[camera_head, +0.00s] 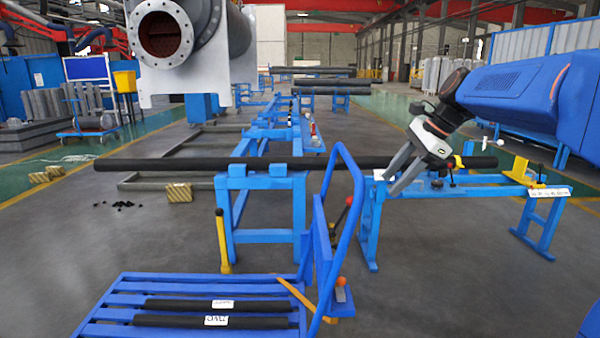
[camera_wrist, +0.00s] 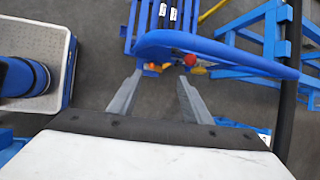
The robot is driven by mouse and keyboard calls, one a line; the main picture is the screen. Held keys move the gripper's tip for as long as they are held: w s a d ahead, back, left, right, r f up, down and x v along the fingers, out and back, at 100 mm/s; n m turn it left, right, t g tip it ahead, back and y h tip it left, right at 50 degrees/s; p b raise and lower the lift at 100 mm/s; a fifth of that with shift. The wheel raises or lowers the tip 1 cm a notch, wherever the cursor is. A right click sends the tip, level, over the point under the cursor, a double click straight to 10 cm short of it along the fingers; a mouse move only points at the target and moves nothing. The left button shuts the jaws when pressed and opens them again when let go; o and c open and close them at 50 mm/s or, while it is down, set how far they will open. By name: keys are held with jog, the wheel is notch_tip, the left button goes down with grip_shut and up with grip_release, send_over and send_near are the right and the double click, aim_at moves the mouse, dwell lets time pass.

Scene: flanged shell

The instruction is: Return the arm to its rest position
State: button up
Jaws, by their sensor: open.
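My blue arm (camera_head: 515,95) reaches in from the right in the head view, its wrist bent down to the left. My gripper (camera_head: 386,187) points down and left, near the long dark pipe and the cart's handle. In the wrist view its two grey fingers (camera_wrist: 157,88) stand apart with nothing between them. The blue cart handle (camera_wrist: 210,50) crosses beyond the fingertips there. I cannot tell the exact gap between the fingers and the pipe.
The long dark pipe (camera_head: 330,163) lies across blue stands (camera_head: 265,195). A blue slatted cart (camera_head: 120,312) holds two dark rods (camera_head: 210,321). A flanged shell (camera_head: 163,38) hangs at upper left. Small dark pieces (camera_head: 122,205) lie on the floor. Open floor (camera_head: 60,240) shows at left.

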jog(key=s+d+f+n+h, duration=0.1)
jog(key=s+f+n, duration=0.4)
jog(key=s, duration=0.5)
jog(key=s+d+f+n+t+h, duration=0.1)
jog(key=s+f+n+h, duration=0.1)
jog(key=s+f+n, duration=0.4)
jog(key=s+d+f+n+t+h, duration=0.1)
jog(key=s+f+n, duration=0.5)
jog(key=s, duration=1)
notch_tip(320, 180, down, 4)
jog(key=shift+r+h, duration=0.15)
jog(key=shift+h, duration=0.55)
